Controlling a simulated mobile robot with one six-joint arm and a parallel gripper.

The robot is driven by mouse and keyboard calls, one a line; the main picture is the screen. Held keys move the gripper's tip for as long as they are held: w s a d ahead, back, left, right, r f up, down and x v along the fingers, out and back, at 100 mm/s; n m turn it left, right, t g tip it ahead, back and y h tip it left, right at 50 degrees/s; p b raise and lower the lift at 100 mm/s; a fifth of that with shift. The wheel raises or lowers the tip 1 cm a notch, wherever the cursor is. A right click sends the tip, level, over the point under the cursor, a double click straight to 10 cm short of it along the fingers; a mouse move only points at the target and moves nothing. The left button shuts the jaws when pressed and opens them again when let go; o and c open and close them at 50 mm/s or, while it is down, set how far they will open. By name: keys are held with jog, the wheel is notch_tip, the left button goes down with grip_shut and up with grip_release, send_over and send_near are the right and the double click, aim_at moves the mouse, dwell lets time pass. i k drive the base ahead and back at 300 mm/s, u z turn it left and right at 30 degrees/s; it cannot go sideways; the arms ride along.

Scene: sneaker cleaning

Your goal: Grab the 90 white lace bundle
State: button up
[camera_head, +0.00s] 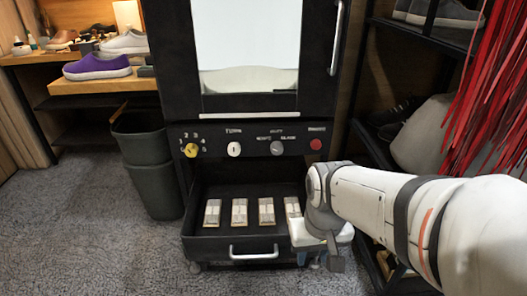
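Several pale lace bundles stand in a row inside the open black drawer (254,190) at the bottom of the cabinet. They are a left one (212,213), a second (239,213), a third (266,211) and a right one (292,207). Their markings are too small to read, so I cannot tell which is the 90. My gripper (319,252) is at the drawer's right front corner, right of the bundles, and appears to point down. My wrist and its white body hide part of the drawer's right end. I cannot see the space between the fingers.
The drawer's front handle (254,252) faces me. Above are a yellow knob (191,150), other dials and a red button (316,143). A dark bin (150,165) stands left of the cabinet. A shoe rack and red laces (495,95) are at right. Carpet at front left is clear.

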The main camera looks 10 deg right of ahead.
aim_at(292, 209)
jog(key=u, duration=2.1)
jog(key=k, duration=1.15)
jog(key=z, duration=1)
jog(key=i, duration=1)
jog(key=z, duration=0.1)
